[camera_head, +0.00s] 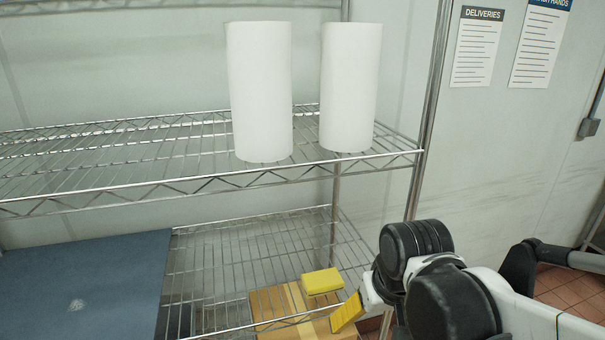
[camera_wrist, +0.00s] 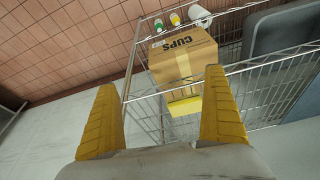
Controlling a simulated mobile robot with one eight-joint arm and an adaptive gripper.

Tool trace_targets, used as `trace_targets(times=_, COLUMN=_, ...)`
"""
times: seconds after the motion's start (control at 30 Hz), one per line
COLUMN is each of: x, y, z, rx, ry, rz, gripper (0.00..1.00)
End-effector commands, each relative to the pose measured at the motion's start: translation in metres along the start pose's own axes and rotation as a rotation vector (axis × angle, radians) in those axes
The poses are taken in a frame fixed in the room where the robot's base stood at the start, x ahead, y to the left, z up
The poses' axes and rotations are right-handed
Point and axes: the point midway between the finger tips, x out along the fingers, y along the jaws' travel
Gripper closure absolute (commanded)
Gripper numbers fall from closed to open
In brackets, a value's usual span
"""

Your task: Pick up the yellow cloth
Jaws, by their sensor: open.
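The yellow cloth (camera_head: 323,282) is a small folded block lying near the front right of the lower wire shelf. In the wrist view the cloth (camera_wrist: 184,106) shows between my two yellow fingers, farther away, in front of a cardboard box. My gripper (camera_wrist: 160,82) is open with nothing between its fingers. In the head view my gripper (camera_head: 347,313) is just right of and in front of the cloth, apart from it as far as I can see. One finger shows there; the other is hidden.
The wire rack (camera_head: 200,185) holds two white rolls (camera_head: 260,92) (camera_head: 350,87) on its upper shelf. A blue-grey bin or lid (camera_head: 80,290) lies left. The cardboard box (camera_wrist: 183,52), marked CUPS, sits below the shelf. Rack rails and a post edge the opening.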

Motion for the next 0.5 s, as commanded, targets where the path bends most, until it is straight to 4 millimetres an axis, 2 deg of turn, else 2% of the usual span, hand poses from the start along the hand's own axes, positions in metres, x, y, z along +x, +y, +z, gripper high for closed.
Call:
trace_targets(times=0.03, x=0.005, y=0.010, z=0.016, rx=0.022, ry=0.042, rz=0.008, gripper=0.00)
trace_targets(times=0.2, x=0.004, y=0.034, z=0.050, rx=0.083, ry=0.191, rz=0.036, gripper=0.00)
trace_targets(times=0.3, x=0.006, y=0.043, z=0.064, rx=0.106, ry=0.254, rz=0.051, gripper=0.00)
trace_targets(times=0.5, x=0.007, y=0.050, z=0.075, rx=0.127, ry=0.313, rz=0.066, gripper=0.00)
